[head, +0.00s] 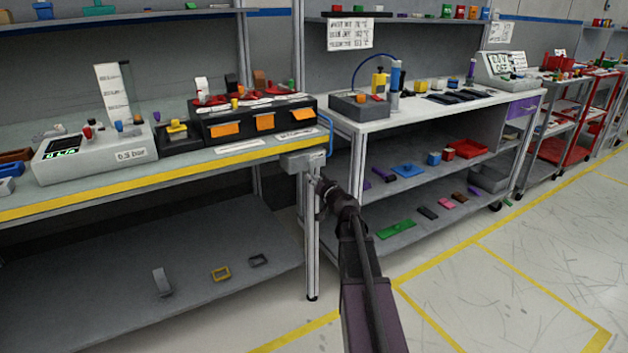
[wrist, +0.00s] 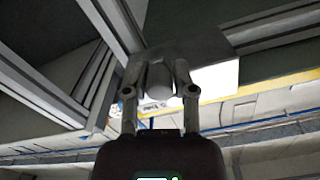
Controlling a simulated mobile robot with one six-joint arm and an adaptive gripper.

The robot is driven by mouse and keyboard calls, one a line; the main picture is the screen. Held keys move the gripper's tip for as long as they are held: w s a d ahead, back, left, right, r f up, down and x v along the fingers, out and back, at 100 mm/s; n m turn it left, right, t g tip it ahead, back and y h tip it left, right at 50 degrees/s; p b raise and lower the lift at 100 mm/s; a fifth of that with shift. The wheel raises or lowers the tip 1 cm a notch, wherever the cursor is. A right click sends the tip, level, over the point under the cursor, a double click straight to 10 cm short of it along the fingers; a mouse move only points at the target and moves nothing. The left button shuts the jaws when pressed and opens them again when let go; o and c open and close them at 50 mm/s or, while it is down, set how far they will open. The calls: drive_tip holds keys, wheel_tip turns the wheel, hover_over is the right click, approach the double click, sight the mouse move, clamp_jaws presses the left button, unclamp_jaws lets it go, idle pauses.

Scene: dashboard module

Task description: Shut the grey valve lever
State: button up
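A grey box (head: 303,161) is fixed under the front right corner of the left bench. It also fills the upper middle of the wrist view (wrist: 205,48). A rounded grey piece (wrist: 160,82), probably the valve lever, hangs from it. My gripper (wrist: 159,66) is close below the box, with one finger on each side of this piece. I cannot tell whether the fingers touch it. In the head view my gripper (head: 318,186) is small and dark beside the bench leg, and the lever cannot be made out there.
The bench leg (head: 312,250) stands right beside my gripper. A yellow-edged bench top (head: 180,178) is to the left, above a lower shelf (head: 210,245) with a few loose parts. A white-topped bench (head: 430,112) stands to the right. Open floor (head: 500,300) lies at the lower right.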

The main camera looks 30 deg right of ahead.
sight(296, 165)
clamp_jaws()
drive_tip(key=shift+a+m, duration=0.2)
drive_tip(key=shift+m, duration=0.1)
drive_tip(key=a+r+m+p, duration=0.1)
drive_tip(key=m, duration=0.3)
drive_tip(key=a+r+m+p, duration=0.1)
drive_tip(key=a+m, duration=0.1)
drive_tip(key=m, duration=0.2)
drive_tip(key=a+r+m+p, duration=0.1)
drive_tip(key=m, duration=0.4)
drive_tip(key=shift+a+r, duration=0.15)
drive_tip(key=shift+r, duration=0.1)
drive_tip(key=shift+a+r+m+p, duration=0.1)
drive_tip(key=shift+r+m+p, duration=0.2)
drive_tip(key=shift+m, duration=0.45)
drive_tip(key=shift+r+m+p, duration=0.25)
drive_tip(key=shift+m+p, duration=0.15)
drive_tip(key=shift+m, duration=0.4)
drive_tip(key=shift+a+r+m+p, duration=0.1)
drive_tip(key=shift+r+m+p, duration=0.2)
drive_tip(key=shift+m, duration=0.45)
